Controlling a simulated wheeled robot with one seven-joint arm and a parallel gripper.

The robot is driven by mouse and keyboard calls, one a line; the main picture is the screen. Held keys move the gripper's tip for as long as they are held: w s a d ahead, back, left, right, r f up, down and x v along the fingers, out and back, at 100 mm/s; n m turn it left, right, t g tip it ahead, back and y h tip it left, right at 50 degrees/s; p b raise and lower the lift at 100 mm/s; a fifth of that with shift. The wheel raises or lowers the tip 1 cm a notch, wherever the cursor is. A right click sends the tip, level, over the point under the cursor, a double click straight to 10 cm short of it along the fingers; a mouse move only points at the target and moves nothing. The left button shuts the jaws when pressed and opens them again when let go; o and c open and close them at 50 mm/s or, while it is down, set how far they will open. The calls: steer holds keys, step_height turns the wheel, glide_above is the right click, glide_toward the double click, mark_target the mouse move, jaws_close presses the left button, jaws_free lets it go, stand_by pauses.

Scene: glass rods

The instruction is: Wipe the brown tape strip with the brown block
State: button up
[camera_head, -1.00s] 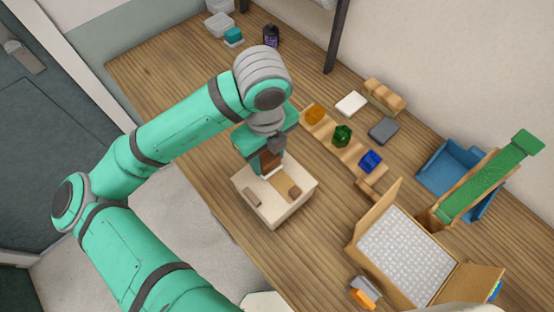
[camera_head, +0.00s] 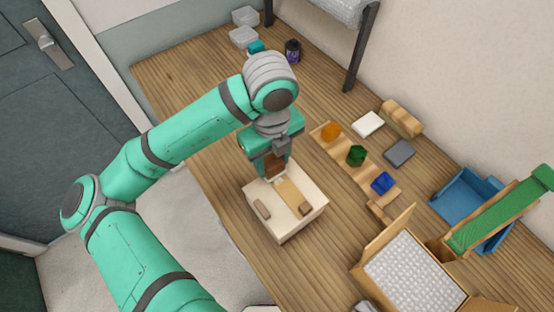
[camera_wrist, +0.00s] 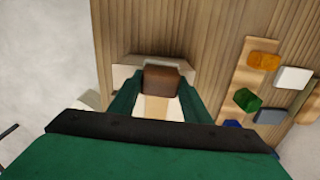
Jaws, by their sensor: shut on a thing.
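A brown block (camera_head: 274,165) is between the fingers of my gripper (camera_head: 274,170), which is shut on it. The block also shows in the wrist view (camera_wrist: 160,80), between the two green fingers. A light tan-brown tape strip (camera_head: 291,193) lies on top of a cream box. The held block is at the strip's far end. In the wrist view, the strip (camera_wrist: 157,108) runs from the block towards the gripper body. I cannot tell whether the block touches it.
The cream box (camera_head: 282,232) stands on the wooden table (camera_head: 185,85). A wooden rack (camera_head: 345,170) with orange, green and blue pieces stands to the right. An open carton (camera_head: 385,233) stands front right.

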steer(key=shift+r, duration=2.95)
steer(key=shift+r, duration=1.5)
